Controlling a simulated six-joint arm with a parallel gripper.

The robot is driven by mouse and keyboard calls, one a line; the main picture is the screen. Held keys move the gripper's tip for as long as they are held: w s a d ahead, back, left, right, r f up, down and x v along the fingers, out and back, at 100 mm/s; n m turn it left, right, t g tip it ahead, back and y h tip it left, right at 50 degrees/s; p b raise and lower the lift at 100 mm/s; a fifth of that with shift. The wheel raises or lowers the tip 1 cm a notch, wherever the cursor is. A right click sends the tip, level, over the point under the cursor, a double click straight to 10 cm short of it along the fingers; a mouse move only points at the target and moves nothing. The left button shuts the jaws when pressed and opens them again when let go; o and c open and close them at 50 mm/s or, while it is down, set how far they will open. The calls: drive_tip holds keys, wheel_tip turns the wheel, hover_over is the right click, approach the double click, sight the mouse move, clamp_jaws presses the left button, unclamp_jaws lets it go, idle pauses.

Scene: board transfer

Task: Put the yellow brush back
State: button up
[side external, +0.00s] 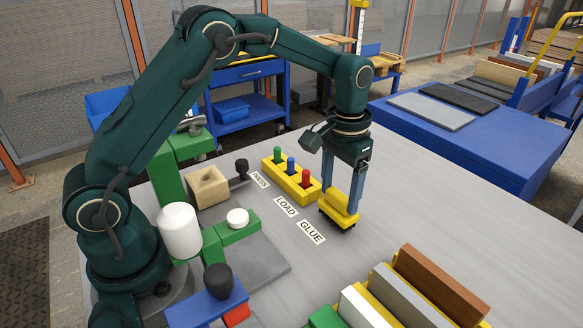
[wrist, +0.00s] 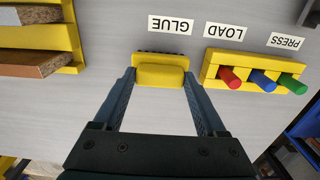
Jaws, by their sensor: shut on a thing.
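The yellow brush (side external: 340,208) has a yellow body and dark bristles pointing down. My gripper (side external: 340,195) is shut on it, with a finger at each end of the body. In the wrist view the brush (wrist: 160,75) sits between the two fingertips (wrist: 160,80). The brush is upright, near the GLUE label (side external: 311,232). I cannot tell whether its bristles touch the table.
A yellow block (side external: 291,180) with green, blue and red pegs stands just left of the brush. A yellow rack (side external: 378,310) holding several boards is at the front right. Green fixtures (side external: 236,228) stand left. The grey table right of the brush is clear.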

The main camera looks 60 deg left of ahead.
drive_tip(key=shift+f, duration=0.45)
drive_tip(key=shift+f, duration=0.1)
drive_tip(key=o, duration=1.4)
